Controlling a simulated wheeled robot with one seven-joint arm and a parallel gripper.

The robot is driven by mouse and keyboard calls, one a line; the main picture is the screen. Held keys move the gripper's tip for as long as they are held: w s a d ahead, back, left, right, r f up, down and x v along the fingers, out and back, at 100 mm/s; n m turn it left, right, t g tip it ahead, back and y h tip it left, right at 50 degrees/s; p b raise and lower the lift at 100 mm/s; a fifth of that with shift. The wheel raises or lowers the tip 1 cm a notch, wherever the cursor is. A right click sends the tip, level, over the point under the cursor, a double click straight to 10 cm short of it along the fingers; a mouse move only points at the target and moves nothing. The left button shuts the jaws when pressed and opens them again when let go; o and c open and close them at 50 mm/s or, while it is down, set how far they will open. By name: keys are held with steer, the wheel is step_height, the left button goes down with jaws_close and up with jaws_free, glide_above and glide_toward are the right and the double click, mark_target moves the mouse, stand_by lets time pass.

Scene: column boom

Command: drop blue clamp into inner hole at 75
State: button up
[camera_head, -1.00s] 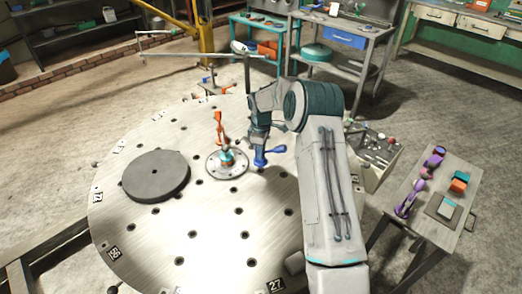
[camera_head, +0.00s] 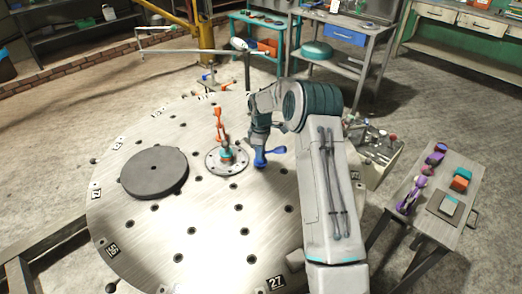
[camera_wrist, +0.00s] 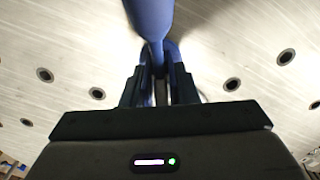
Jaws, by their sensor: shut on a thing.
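A blue clamp (camera_head: 262,157) is in my gripper (camera_head: 256,146), low over the right part of the round steel table (camera_head: 215,265). In the wrist view the blue clamp (camera_wrist: 150,18) rises between the two dark fingers of my gripper (camera_wrist: 158,75), which are shut on it. The table has rings of dark holes and number plates such as 27 (camera_head: 276,282) at its rim. No plate reading 75 can be made out. The clamp's lower end and the hole under it are hidden, so I cannot tell whether it touches the table.
An orange clamp (camera_head: 219,124) stands upright by a round flanged plate (camera_head: 227,162) near the table's middle. A dark grey disc (camera_head: 154,172) lies to its left. A side table (camera_head: 470,211) at the right holds purple and orange clamps. The table's front is clear.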

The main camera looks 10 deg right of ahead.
steer(key=shift+f+b, duration=0.7)
steer(key=shift+f, duration=0.45)
steer(key=o, duration=0.7)
steer(key=shift+r+p, duration=1.95)
steer(key=shift+r, duration=1.85)
steer(key=o, duration=0.6)
steer(key=shift+f, duration=0.1)
